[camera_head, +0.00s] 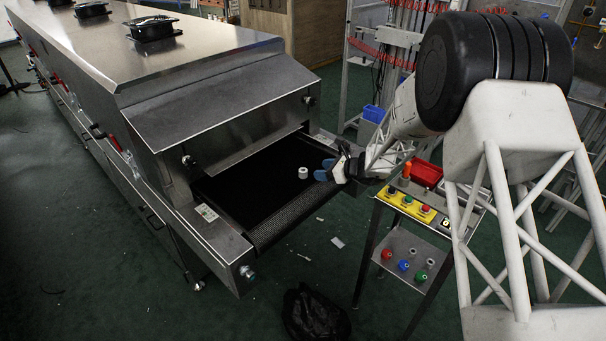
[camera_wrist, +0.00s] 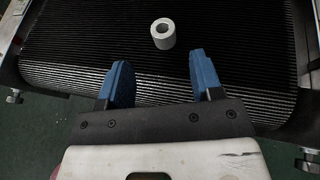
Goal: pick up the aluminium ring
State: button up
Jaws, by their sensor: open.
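The aluminium ring (camera_head: 303,173) is a small pale, short hollow cylinder standing on the dryer's black conveyor belt (camera_head: 255,185). In the wrist view the ring (camera_wrist: 163,33) stands upright with its dark hole showing, beyond the fingertips and roughly midway between them. My gripper (camera_head: 325,170) has blue fingers and is over the belt's right side, just right of the ring. In the wrist view my gripper (camera_wrist: 158,65) is open, with nothing between its fingers. The ring is apart from both fingers.
The steel dryer housing (camera_head: 215,100) rises behind the belt, with its tunnel opening facing it. A control stand with a yellow button panel (camera_head: 408,205) and a red bin (camera_head: 427,173) is on the right. A black bag (camera_head: 315,314) lies on the floor. The belt around the ring is clear.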

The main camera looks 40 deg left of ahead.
aim_at(301, 170)
jog(key=shift+x, duration=1.25)
jog(key=shift+a, duration=0.1)
jog(key=shift+x, duration=2.45)
jog(key=c, duration=0.9)
jog(key=shift+r, duration=0.1)
